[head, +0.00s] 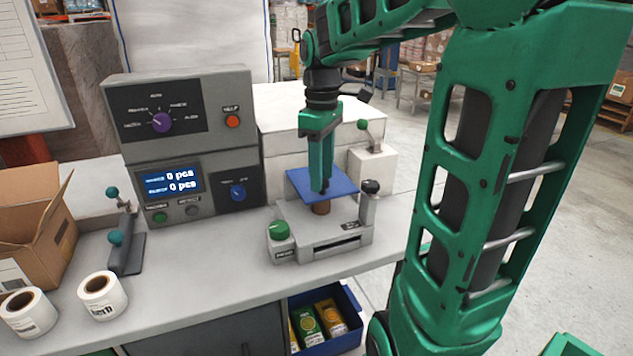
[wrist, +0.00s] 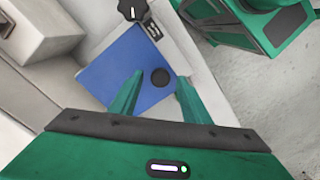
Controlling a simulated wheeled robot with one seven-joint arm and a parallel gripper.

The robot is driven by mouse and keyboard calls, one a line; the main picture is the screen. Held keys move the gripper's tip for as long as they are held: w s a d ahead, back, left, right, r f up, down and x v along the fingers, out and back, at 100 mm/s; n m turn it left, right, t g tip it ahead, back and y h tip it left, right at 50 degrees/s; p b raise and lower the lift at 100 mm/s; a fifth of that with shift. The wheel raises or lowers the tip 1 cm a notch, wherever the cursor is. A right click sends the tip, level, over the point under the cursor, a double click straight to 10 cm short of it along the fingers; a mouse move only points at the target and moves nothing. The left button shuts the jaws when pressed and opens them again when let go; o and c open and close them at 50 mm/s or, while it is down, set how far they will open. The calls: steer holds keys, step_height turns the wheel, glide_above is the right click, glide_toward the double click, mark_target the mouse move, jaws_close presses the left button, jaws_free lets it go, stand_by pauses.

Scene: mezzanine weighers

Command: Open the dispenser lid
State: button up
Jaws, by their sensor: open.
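A low grey device (head: 322,243), which looks like the dispenser, stands at the right end of the counter. A blue square plate (head: 301,180) sits over it and may be its lid; I cannot tell whether it is shut. The plate also shows in the wrist view (wrist: 112,68), with a dark round knob (wrist: 160,77) near its edge. A brown cylinder (head: 321,208) shows below the plate's front edge. My gripper (head: 320,187) points down over the plate. Its open fingers (wrist: 160,79) are on either side of the dark knob; contact is unclear.
The device has a green knob (head: 279,230) and a black knob (head: 371,187). A grey control panel (head: 183,142) stands to the left, and pale boxes (head: 280,122) behind. Label rolls (head: 102,296) and a cardboard box (head: 32,222) are further left. A blue bin (head: 353,303) is below.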

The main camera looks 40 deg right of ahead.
steer(key=shift+f, duration=0.25)
stand_by(0.5)
